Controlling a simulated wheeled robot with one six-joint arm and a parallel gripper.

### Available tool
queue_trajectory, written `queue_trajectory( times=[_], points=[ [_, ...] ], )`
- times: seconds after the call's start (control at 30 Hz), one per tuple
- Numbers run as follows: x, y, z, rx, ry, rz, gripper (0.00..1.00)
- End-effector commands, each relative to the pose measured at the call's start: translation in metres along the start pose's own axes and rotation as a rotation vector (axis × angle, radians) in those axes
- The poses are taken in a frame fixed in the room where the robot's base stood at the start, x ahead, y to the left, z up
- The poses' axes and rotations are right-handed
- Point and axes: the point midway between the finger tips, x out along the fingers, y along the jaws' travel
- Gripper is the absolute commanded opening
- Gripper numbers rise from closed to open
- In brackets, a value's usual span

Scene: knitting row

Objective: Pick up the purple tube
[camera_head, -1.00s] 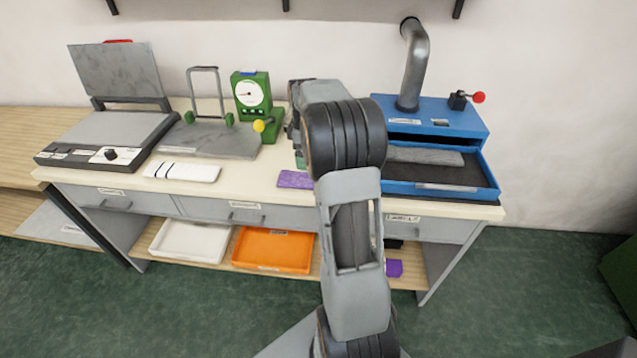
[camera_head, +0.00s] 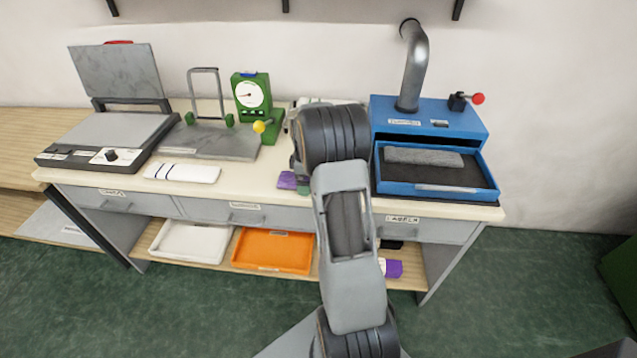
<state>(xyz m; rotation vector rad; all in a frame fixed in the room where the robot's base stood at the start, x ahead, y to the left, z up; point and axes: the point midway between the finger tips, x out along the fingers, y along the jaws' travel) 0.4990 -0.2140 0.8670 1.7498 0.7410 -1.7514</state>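A flat purple piece (camera_head: 287,180), which looks like the purple tube, lies near the front edge of the worktable, left of my arm. Its right part is hidden behind my arm's end. A second purple item (camera_head: 394,268) sits on the lower shelf at the right, partly behind my arm; its shape is unclear. My gripper is almost wholly hidden behind my own wrist; a small dark greenish part (camera_head: 303,184) shows over the right end of the purple piece. I cannot tell whether its fingers are open or touch the piece.
A white striped piece (camera_head: 182,173) lies to the left. A grey press (camera_head: 110,140), a green dial device (camera_head: 252,100) and a blue machine (camera_head: 430,120) with a tray holding a grey piece (camera_head: 424,157) stand on the table. White (camera_head: 190,242) and orange (camera_head: 272,250) trays sit below.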

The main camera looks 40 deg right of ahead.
Motion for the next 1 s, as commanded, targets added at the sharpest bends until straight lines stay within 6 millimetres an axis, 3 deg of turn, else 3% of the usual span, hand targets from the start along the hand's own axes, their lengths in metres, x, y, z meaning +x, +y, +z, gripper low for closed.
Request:
queue_trajectory(
  times=[0.23, 0.73, 1.0],
  points=[
    [0.0009, 0.0002, 0.0000, 0.000, 0.000, 0.001, 1.00],
    [0.0006, 0.0003, 0.0001, 0.000, 0.000, 0.001, 0.52],
    [-0.0006, 0.0004, 0.0000, 0.000, 0.001, 0.002, 0.51]
  ],
)
